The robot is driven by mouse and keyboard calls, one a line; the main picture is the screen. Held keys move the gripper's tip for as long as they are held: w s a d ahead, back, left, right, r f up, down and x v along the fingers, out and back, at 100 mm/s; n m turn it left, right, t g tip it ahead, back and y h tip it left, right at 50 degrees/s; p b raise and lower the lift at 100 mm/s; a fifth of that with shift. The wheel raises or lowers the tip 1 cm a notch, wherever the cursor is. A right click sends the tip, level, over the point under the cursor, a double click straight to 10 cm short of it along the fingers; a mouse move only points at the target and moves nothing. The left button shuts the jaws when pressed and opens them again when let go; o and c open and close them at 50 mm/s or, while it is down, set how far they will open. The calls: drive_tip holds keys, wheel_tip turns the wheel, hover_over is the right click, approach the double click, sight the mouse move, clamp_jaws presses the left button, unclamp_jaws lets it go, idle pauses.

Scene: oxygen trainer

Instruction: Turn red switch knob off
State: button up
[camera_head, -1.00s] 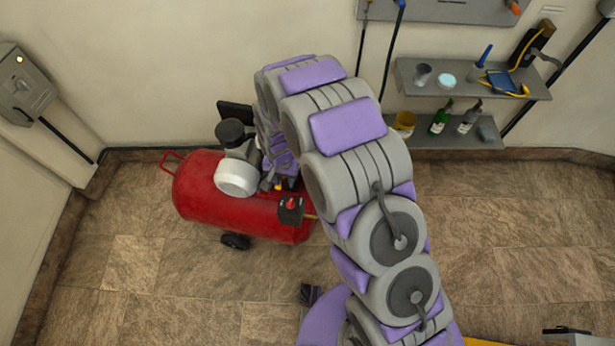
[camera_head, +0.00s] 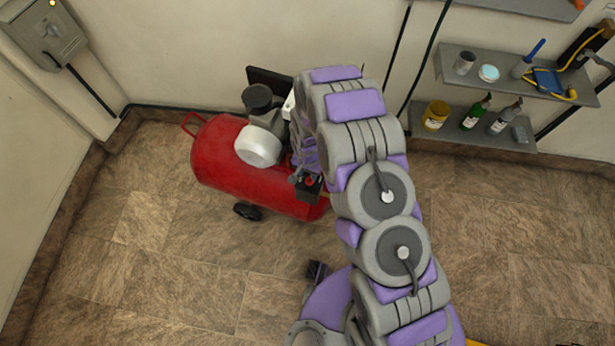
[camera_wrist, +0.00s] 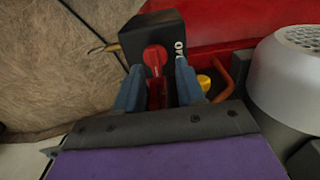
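The red switch knob (camera_wrist: 155,58) sits on a black switch box (camera_wrist: 150,27) with a white "OFF" marking beside the knob. In the wrist view my gripper (camera_wrist: 158,80) has its two blue-grey fingers apart, one on each side of the knob's lower part. I cannot tell whether the fingers touch the knob. In the head view the switch box (camera_head: 308,188) is on the near right end of the red compressor (camera_head: 230,170), with the knob (camera_head: 310,181) small on top. My arm hides the compressor's right part and most of the gripper there.
Shelves (camera_head: 480,72) with bottles hang on the back wall. A grey wall box (camera_head: 45,32) is at the left. The floor in front is clear.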

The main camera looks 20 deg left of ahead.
sight(310, 180)
drive_tip(key=shift+d+f, duration=0.3)
drive_tip(key=shift+f, duration=0.35)
drive_tip(key=shift+d+f, duration=0.3)
drive_tip(key=shift+f, duration=0.3)
drive_tip(key=shift+a+f, duration=0.15)
drive_tip(key=shift+a, duration=0.3)
drive_tip(key=shift+c, duration=0.6)
drive_tip(key=shift+d, duration=0.3)
drive_tip(key=c, duration=0.4)
drive_tip(key=shift+a, duration=0.1)
clamp_jaws()
